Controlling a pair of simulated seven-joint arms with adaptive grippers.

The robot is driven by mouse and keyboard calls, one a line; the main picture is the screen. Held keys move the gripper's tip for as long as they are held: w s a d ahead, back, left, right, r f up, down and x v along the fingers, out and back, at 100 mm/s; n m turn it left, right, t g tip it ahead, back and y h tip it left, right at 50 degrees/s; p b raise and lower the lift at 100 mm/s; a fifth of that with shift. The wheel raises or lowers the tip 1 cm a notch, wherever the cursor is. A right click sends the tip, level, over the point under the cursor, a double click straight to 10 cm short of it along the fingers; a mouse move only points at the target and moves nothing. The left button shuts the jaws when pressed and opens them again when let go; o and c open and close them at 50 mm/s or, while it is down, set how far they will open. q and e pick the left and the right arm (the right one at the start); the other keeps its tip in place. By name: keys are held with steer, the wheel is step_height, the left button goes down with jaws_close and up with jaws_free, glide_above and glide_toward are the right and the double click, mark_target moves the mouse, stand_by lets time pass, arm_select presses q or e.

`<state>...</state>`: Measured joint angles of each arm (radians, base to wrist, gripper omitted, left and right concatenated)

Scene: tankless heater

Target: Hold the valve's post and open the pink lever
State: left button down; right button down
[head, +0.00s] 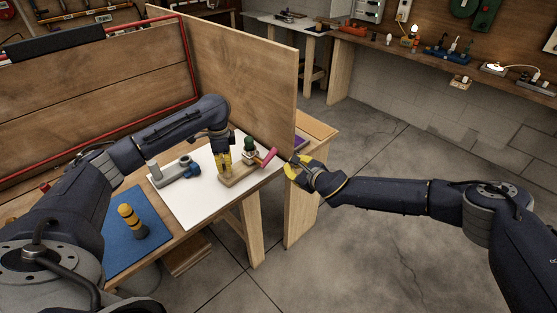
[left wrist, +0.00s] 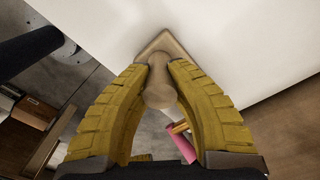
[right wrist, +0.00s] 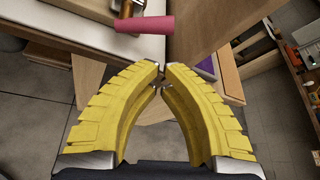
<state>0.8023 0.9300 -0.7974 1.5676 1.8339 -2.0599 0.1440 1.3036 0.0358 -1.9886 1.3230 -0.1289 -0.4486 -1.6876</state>
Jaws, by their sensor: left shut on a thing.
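The valve stands on a wooden base (head: 238,178) on the white sheet, with a green-topped fitting (head: 249,146) and a pink lever (head: 268,158) pointing out to the right. My left gripper (head: 224,168) is shut on the wooden post (left wrist: 158,88), which shows between its yellow fingers in the left wrist view. The pink lever also shows there (left wrist: 182,146), partly behind a finger. My right gripper (right wrist: 162,72) is empty, its fingertips almost meeting. It is right of the lever, apart from it. The right wrist view shows the lever (right wrist: 145,24) beyond its fingertips.
A wooden panel (head: 235,70) rises behind the valve and ends near my right gripper. A yellow-and-black cylinder (head: 132,220) stands on a blue mat (head: 150,245). The floor at right is clear.

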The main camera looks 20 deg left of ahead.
steer(key=shift+n, duration=0.5)
steer(key=shift+x, duration=4.95)
steer(key=shift+a, duration=0.1)
